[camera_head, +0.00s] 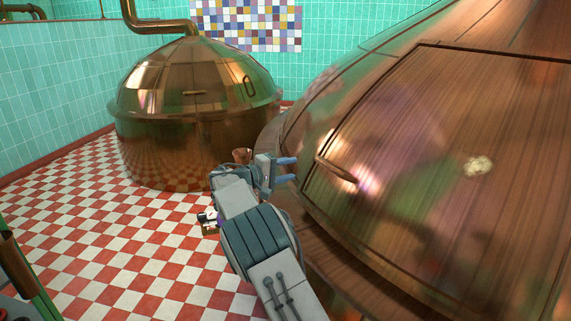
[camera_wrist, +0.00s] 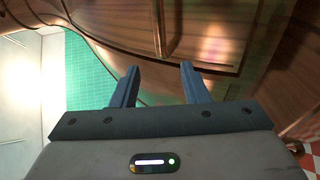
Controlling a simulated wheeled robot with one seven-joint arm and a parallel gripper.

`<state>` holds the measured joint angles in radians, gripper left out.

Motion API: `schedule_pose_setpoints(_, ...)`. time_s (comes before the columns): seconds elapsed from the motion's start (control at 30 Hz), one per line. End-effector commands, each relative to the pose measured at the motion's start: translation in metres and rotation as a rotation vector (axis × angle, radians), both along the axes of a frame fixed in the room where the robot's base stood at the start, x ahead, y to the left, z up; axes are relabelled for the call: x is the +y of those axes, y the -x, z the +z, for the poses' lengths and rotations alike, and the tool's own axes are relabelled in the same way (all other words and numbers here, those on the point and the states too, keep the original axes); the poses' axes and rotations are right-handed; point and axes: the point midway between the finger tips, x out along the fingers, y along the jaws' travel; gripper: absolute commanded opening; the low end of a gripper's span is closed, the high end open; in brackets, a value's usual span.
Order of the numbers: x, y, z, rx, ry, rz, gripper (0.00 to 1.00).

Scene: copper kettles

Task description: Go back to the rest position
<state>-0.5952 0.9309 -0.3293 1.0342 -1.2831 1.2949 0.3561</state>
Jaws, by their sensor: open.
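My gripper (camera_head: 287,170) is in the middle of the head view, at the end of my extended arm. Its two blue fingers are apart with nothing between them. They point right, toward the large copper kettle (camera_head: 400,150), close to the handle (camera_head: 337,171) of its hatch. In the wrist view my gripper (camera_wrist: 158,82) shows its fingers spread, with the copper surface (camera_wrist: 215,35) beyond them. I cannot tell whether a fingertip touches the kettle.
A second copper kettle (camera_head: 190,110) with a pipe stands at the back left. A small brown pot (camera_head: 242,156) is beyond my gripper. Small items (camera_head: 208,217) sit left of my arm. The checkered floor (camera_head: 110,250) at left is mostly clear. A pale patch (camera_head: 478,166) marks the hatch.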

Motion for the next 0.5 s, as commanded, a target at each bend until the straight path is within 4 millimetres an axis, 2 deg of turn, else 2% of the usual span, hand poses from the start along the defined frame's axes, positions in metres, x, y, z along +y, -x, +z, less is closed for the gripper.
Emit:
schedule_pose_setpoints(0.17, -0.034, 0.016, 0.013, 0.046, -0.093, -0.047, 0.41)
schedule_pose_setpoints(0.3, -0.074, 0.047, 0.023, 0.115, -0.239, -0.104, 0.41)
schedule_pose_setpoints(0.5, -0.117, 0.103, 0.032, 0.196, -0.457, -0.167, 0.41)
